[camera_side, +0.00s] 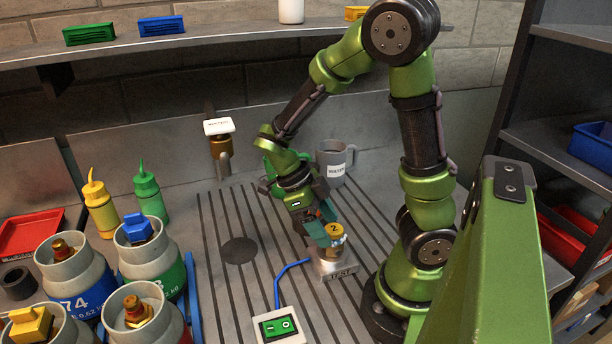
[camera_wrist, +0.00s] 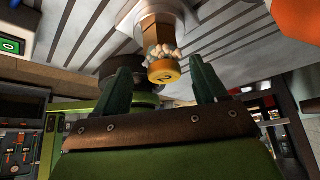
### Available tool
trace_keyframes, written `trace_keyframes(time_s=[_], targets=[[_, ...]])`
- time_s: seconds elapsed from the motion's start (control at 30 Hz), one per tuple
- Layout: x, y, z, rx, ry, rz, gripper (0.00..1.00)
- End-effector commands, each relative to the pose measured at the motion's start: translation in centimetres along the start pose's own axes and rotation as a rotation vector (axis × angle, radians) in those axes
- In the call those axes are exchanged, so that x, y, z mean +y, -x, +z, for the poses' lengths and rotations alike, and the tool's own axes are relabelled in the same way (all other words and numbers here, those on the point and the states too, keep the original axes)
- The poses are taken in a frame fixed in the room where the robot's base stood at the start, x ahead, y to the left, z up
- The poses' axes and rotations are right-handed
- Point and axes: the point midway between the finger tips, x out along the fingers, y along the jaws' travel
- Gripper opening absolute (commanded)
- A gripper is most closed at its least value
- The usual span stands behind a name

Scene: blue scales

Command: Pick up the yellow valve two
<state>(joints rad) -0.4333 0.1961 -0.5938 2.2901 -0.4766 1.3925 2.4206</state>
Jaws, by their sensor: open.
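The yellow valve marked "2" (camera_side: 334,231) sits upright on the grey test stand (camera_side: 335,266). In the wrist view the yellow valve (camera_wrist: 163,72) is just beyond the fingertips and between them. My gripper (camera_side: 322,228) is at the valve, and its teal fingers (camera_wrist: 160,80) are apart on either side of it. I cannot tell whether a finger touches the valve. Another yellow valve (camera_side: 30,322) is on a cylinder at the lower left.
A grey mug (camera_side: 335,160) is behind my gripper. A switch box (camera_side: 279,325) with a blue cable is in front. The grooved table is clear around the dark disc (camera_side: 239,250).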

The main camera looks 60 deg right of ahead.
Motion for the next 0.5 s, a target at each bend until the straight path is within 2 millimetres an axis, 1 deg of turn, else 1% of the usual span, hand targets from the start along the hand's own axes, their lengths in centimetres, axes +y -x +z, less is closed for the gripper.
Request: trace_keyframes(time_s=[0.03, 0.1, 0.23, 0.33, 0.5], targets=[[-0.2, -0.9, -0.1, 0.005, -0.002, 0.001, 0.72], [-0.4, -2.0, -0.2, 0.006, -0.002, 0.001, 0.72], [-0.4, -3.6, -0.1, 0.005, 0.0, 0.001, 0.72], [-0.4, -4.1, -0.1, 0.001, 0.0, 0.002, 0.72], [-0.4, -4.1, -0.1, 0.0, 0.001, 0.001, 0.72]])
